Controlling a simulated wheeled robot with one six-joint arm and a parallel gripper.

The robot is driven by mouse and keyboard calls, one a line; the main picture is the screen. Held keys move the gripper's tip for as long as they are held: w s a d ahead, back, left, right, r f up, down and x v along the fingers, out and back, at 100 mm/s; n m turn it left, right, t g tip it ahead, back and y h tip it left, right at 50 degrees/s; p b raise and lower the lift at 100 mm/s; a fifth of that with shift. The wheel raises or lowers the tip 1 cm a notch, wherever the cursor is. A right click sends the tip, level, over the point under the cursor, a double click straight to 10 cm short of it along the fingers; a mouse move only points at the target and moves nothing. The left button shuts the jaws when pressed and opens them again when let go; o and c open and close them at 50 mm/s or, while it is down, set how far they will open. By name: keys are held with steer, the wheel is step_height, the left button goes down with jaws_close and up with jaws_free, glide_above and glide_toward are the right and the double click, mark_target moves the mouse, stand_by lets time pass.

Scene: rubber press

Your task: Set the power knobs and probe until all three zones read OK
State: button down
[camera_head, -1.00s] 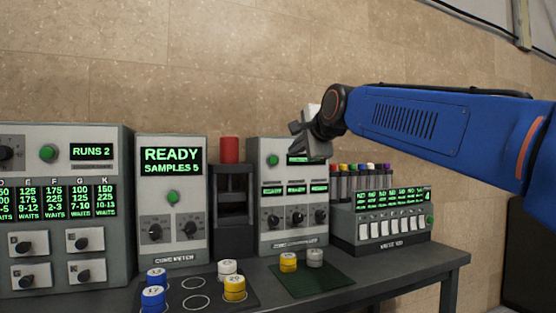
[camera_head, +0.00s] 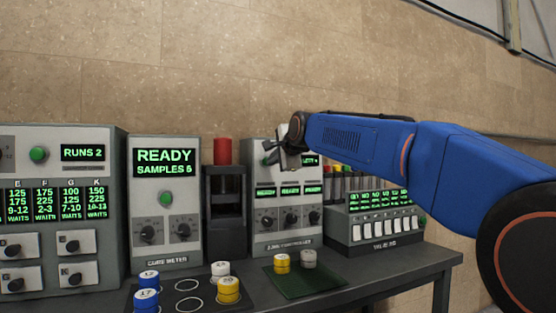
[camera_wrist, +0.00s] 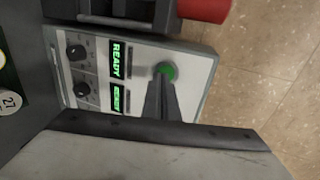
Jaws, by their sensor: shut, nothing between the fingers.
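The zone controller (camera_head: 257,222) is a grey box with three black power knobs, the left one (camera_head: 266,222), middle one (camera_head: 291,218) and right one (camera_head: 314,217). Three small green displays (camera_head: 290,190) sit above the knobs. In the wrist view two of them read READY, one (camera_wrist: 117,60) and another (camera_wrist: 119,98), with two knobs (camera_wrist: 76,51) beside them. My gripper (camera_head: 270,158) is shut and empty in front of the controller's upper part. In the wrist view its fingertips (camera_wrist: 160,82) are at the green button (camera_wrist: 167,70); touching or just apart, I cannot tell.
The cure meter (camera_head: 165,245) reads READY, SAMPLES 5. A dark press with a red top (camera_head: 222,151) stands left of the controller. A keyed unit (camera_head: 377,240) stands at right. Blue, white and yellow pucks (camera_head: 228,290) and a green mat (camera_head: 305,287) lie in front.

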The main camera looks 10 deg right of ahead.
steer(key=shift+w+a, duration=0.1)
steer(key=shift+w, duration=0.6)
